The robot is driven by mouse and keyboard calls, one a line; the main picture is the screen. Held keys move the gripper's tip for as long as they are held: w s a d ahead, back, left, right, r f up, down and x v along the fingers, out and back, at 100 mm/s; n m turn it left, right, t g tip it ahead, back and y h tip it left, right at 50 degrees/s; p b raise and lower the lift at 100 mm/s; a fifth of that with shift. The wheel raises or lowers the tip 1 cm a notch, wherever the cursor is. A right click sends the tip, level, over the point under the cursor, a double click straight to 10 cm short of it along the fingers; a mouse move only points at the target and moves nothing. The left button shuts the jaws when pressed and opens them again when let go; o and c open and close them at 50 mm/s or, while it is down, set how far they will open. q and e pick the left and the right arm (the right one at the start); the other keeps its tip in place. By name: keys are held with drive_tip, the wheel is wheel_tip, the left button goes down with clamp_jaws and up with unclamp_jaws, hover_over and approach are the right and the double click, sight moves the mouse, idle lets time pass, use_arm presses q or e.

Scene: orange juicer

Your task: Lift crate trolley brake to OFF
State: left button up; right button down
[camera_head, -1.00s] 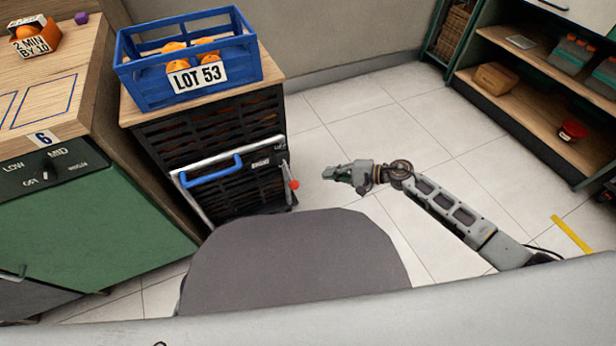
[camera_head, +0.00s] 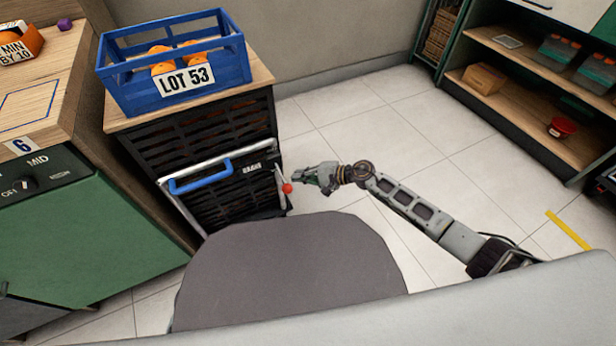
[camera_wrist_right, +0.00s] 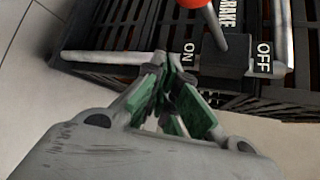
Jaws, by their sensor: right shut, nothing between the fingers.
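The crate trolley (camera_head: 215,165) is a dark slatted stack with a metal push bar and a blue handle (camera_head: 200,176). Its brake lever has a red ball knob (camera_head: 287,188) at the trolley's right edge. In the right wrist view the red knob (camera_wrist_right: 194,3) is cut off at the top, on a stem rising from a black block (camera_wrist_right: 227,55) between an ON label (camera_wrist_right: 188,54) and an OFF label (camera_wrist_right: 264,57). My right gripper (camera_head: 299,176) is shut and empty, just right of the knob; in the wrist view its fingertips (camera_wrist_right: 158,62) lie below ON. My left gripper is not visible.
A blue crate of oranges marked LOT 53 (camera_head: 245,65) stands on the trolley's wooden top. A green cabinet (camera_head: 90,235) is at left. Shelves (camera_head: 540,95) stand at the back right. The tiled floor between is clear.

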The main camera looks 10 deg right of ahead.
sight(282, 177)
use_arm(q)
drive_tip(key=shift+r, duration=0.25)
use_arm(e)
drive_tip(key=s, duration=0.1)
drive_tip(key=s+a+r, duration=0.1)
drive_tip(key=s, duration=0.1)
drive_tip(key=shift+s+a+r, duration=0.1)
drive_tip(key=shift+a+r, duration=0.15)
use_arm(q)
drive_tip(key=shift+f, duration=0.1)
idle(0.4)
drive_tip(key=shift+p, duration=0.35)
use_arm(e)
drive_tip(key=shift+r, duration=0.1)
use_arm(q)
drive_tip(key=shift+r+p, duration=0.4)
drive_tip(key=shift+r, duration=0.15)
use_arm(e)
drive_tip(key=shift+s+r, duration=0.1)
